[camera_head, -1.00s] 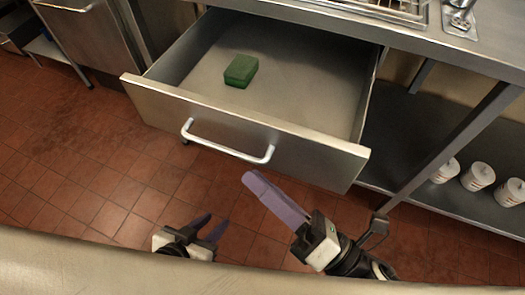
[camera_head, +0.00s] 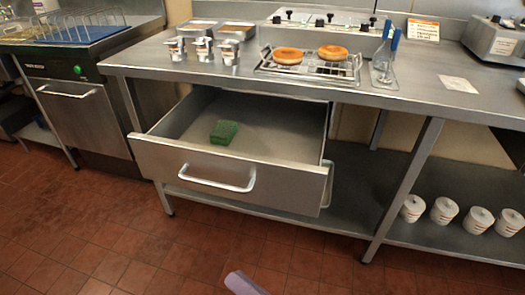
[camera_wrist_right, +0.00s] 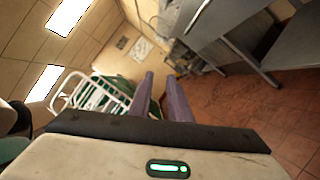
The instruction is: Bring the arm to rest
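Only a purple fingertip of my right gripper (camera_head: 242,284) shows in the head view, at the bottom edge, over the tiled floor and well in front of the drawer. In the right wrist view both purple fingers of the right gripper (camera_wrist_right: 161,80) show, with a narrow gap between them and nothing held. My left gripper is out of view. The steel drawer (camera_head: 225,183) under the counter stands pulled out, its handle (camera_head: 215,181) free. A green block, like a sponge (camera_head: 223,132), lies inside the drawer.
The counter (camera_head: 150,66) carries metal cups (camera_head: 203,50), a rack (camera_head: 310,70) with two doughnuts, and blue-handled tools (camera_head: 388,50). Several white tubs (camera_head: 445,211) stand on the lower shelf. The floor (camera_head: 150,250) before the drawer is clear. A white rack (camera_wrist_right: 95,95) shows in the wrist view.

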